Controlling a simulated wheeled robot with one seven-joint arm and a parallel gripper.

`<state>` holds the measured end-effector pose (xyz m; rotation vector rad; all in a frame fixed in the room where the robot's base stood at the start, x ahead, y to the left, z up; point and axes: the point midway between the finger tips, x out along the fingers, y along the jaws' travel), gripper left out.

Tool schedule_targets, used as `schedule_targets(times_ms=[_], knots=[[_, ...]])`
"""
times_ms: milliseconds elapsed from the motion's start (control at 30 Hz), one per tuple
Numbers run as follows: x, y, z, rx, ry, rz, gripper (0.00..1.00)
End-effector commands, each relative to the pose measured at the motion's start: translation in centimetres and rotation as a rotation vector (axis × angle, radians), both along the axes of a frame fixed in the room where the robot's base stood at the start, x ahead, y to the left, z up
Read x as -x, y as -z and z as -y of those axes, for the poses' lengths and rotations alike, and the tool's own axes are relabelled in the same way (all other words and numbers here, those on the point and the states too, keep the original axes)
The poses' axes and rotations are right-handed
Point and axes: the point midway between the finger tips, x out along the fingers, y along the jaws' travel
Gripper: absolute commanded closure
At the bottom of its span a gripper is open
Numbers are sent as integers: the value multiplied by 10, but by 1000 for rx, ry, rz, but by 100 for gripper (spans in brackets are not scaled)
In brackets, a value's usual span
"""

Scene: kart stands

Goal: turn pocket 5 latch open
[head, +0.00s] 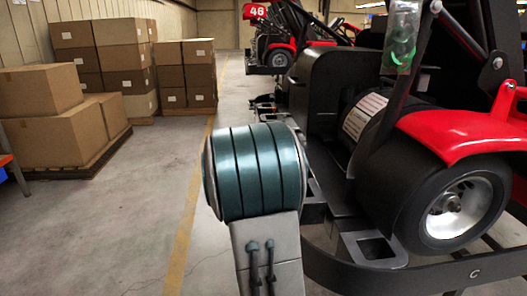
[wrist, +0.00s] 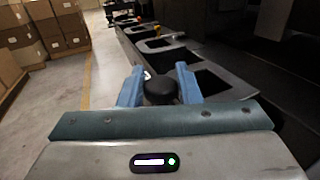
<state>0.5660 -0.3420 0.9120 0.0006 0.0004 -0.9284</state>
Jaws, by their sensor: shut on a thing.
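In the wrist view my gripper (wrist: 160,85) has its two blue fingers closed around a round black knob (wrist: 160,92). The knob sits between the fingers at the near end of a grey metal strip with pocket openings. I take it for the pocket 5 latch, but no number is legible. The knob's lower part and its turned position are hidden. A pocket plate (wrist: 160,45) with a dark opening lies just beyond the fingers. In the head view my arm hides the gripper and the knob.
A red kart with a black wheel (head: 455,208) stands at the right, and a pocket plate (head: 375,249) sticks out below it. Stacked cardboard boxes (head: 65,143) stand at the left. The floor (head: 150,205) between is clear. A small yellow piece (wrist: 157,30) sits farther along the strip.

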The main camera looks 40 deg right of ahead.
Motion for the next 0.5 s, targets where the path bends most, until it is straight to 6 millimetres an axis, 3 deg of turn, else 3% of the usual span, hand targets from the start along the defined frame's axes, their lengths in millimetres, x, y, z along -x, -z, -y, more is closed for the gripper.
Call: schedule_targets(times_ms=[33, 100, 500], knots=[[0, 1, 0, -1, 0, -2, 67], [0, 1, 0, -1, 0, -2, 50], [4, -1, -7, 1, -1, 1, 50]])
